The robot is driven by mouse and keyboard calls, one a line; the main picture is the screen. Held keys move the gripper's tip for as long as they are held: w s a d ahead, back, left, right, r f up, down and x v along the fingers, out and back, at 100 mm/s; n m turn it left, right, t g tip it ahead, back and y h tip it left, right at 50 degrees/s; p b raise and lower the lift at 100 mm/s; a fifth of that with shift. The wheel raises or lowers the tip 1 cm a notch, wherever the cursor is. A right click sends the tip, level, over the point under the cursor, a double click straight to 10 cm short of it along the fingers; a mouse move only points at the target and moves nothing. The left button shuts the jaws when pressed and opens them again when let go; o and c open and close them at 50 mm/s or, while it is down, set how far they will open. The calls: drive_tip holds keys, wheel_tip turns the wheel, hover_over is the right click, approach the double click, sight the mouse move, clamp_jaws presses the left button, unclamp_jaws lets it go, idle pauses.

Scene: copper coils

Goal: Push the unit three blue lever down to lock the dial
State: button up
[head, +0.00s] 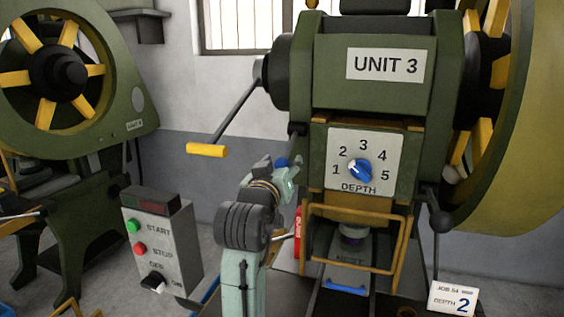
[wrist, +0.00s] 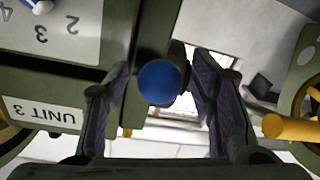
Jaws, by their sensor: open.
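The blue ball of the unit three lever (wrist: 160,82) shows in the wrist view between the two fingers of my gripper (wrist: 161,62). A dark lever part runs behind the ball. In the head view the blue ball (head: 282,162) is partly hidden by my gripper (head: 291,168), just left of the dial plate. My gripper is open around the ball, and I cannot tell whether a finger touches it. The blue depth dial (head: 360,169) has a white mark that appears to point at 2.
The UNIT 3 press has a long yellow-handled lever (head: 206,150) at its left and a yellow guard frame (head: 351,213) below the dial. A control box (head: 161,240) stands at the left. A job card (head: 452,299) reading depth 2 is at the lower right.

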drive_tip(key=shift+w, duration=0.1)
drive_tip(key=shift+c, duration=0.5)
clamp_jaws()
idle(0.4)
